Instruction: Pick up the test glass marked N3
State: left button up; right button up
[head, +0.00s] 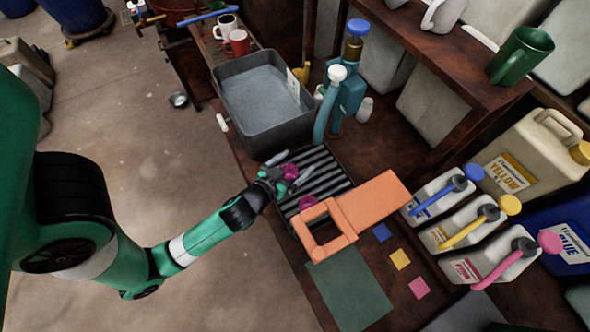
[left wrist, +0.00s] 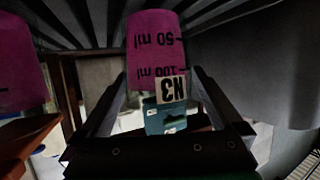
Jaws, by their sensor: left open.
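The test glass marked N3 (left wrist: 157,50) shows in the left wrist view with magenta contents, upside-down volume marks and an N3 label. In the head view, a magenta glass (head: 290,171) is at my left gripper (head: 279,178), over the near edge of the black slatted rack (head: 325,166). My left gripper (left wrist: 160,100) is open, with one finger on each side of the N3 glass in the wrist view. I cannot tell whether the fingers touch it. A second magenta glass (head: 307,202) stands on the rack. My right gripper is out of view.
An orange frame-shaped piece (head: 370,200) lies close beside the rack. A grey tub (head: 265,100) and a teal bottle (head: 345,85) stand behind it. Jugs with coloured pumps (head: 440,195) line the right. A green mat (head: 350,285) lies clear in front.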

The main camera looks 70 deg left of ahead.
pick_arm(q)
jog(key=shift+w+a+f, duration=0.1)
jog(key=shift+w+a, duration=0.15)
jog(key=shift+w, duration=0.15)
jog(key=shift+s+d+f, duration=0.1)
jog(key=shift+s+d, duration=0.15)
jog(key=shift+s, duration=0.1)
jog(key=shift+c, duration=1.3)
jog(key=c, duration=1.1)
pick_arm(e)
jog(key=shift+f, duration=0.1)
